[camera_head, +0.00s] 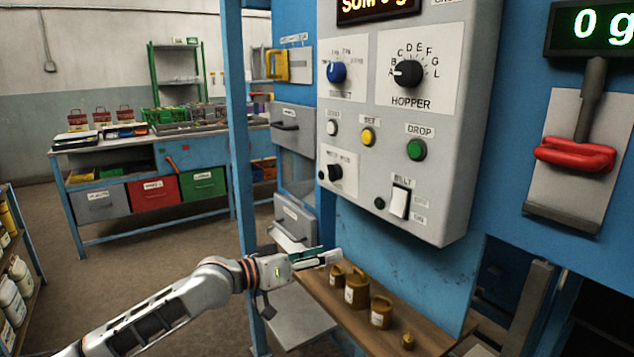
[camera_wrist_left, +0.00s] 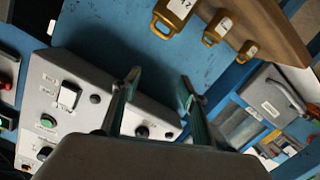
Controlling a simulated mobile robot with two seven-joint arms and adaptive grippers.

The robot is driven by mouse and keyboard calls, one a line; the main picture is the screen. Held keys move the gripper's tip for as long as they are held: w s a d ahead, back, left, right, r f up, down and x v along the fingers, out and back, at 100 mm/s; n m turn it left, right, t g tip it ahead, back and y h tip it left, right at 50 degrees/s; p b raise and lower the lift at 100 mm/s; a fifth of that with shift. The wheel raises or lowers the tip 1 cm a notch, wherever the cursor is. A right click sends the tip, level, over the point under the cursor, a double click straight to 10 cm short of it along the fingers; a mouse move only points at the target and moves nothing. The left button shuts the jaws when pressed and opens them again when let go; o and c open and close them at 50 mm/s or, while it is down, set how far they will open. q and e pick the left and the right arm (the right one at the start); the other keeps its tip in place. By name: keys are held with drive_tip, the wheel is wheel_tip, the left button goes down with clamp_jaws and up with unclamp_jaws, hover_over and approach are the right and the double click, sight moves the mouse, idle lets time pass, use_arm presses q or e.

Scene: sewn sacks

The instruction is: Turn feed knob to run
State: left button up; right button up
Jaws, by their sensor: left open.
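The grey control panel (camera_head: 452,130) carries a small black knob (camera_head: 335,172) on a white plate at its lower left; the plate's lettering is too small to read surely. A dark knob, seemingly the same one, shows between my fingers in the left wrist view (camera_wrist_left: 142,131). A blue knob (camera_head: 337,72) and a large black HOPPER knob (camera_head: 407,73) sit higher up. My left gripper (camera_head: 332,257) is open and empty, below the panel's lower left corner and apart from the small knob. Its two green fingers stand apart in the left wrist view (camera_wrist_left: 158,80). My right gripper is not in view.
Several brass weights (camera_head: 356,289) stand on a wooden shelf (camera_head: 390,340) below. A blue post (camera_head: 238,130) rises left of the panel.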

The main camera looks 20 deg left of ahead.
use_arm(q)
drive_tip(key=n+t, duration=0.1)
drive_tip(key=n, duration=0.1)
approach(327, 170)
drive_tip(key=w, duration=0.2)
drive_tip(key=shift+h, duration=0.3)
drive_tip(key=x, duration=0.5)
drive_tip(key=d+x, duration=0.1)
drive_tip(key=x, duration=0.2)
drive_tip(key=shift+s+a+f, duration=0.1)
drive_tip(key=shift+s+f, duration=0.05)
drive_tip(key=shift+s, duration=0.2)
drive_tip(key=c, duration=1.1)
